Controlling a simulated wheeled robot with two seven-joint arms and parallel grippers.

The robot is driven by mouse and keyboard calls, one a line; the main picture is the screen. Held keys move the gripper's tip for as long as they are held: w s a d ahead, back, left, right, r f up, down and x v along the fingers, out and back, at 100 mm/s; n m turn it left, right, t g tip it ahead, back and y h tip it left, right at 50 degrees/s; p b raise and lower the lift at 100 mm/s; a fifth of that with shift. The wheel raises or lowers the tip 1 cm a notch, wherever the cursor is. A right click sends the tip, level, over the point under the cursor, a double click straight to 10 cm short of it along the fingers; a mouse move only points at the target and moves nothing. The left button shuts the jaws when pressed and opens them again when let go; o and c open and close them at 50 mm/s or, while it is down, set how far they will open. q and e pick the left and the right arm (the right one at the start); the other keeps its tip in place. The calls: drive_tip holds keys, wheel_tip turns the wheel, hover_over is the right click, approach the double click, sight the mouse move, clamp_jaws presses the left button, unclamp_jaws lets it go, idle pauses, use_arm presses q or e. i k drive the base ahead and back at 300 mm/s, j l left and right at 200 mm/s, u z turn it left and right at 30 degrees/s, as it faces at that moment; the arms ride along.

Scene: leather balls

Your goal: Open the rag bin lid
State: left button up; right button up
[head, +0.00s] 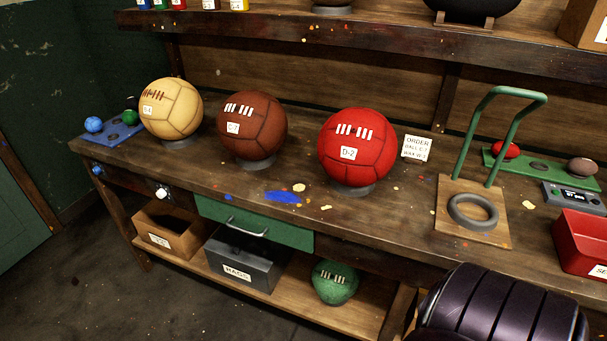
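The rag bin (237,272) is a dark grey box with a white RAGS label on its front. It stands on the low shelf under the workbench, below the green drawer. Its dark top (240,247) looks flat and shut, with its back part in the shadow under the drawer and bench. Neither of my grippers is in view.
Several balls stand on the bench (300,172). A dark ribbed form fills the bottom right.

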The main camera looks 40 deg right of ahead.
sight(261, 254)
drive_tip(key=z, duration=1.4)
drive_tip(key=i+j+z, duration=0.25)
drive_tip(key=j, duration=0.2)
drive_tip(key=j+z, duration=0.25)
drive_tip(key=j, duration=0.15)
drive_tip(key=j+z, duration=0.25)
drive_tip(key=j, duration=0.25)
drive_tip(key=i+j, duration=0.1)
drive_tip(key=j, duration=0.85)
drive_tip(key=i+j+z, duration=0.1)
drive_tip(key=j, duration=0.85)
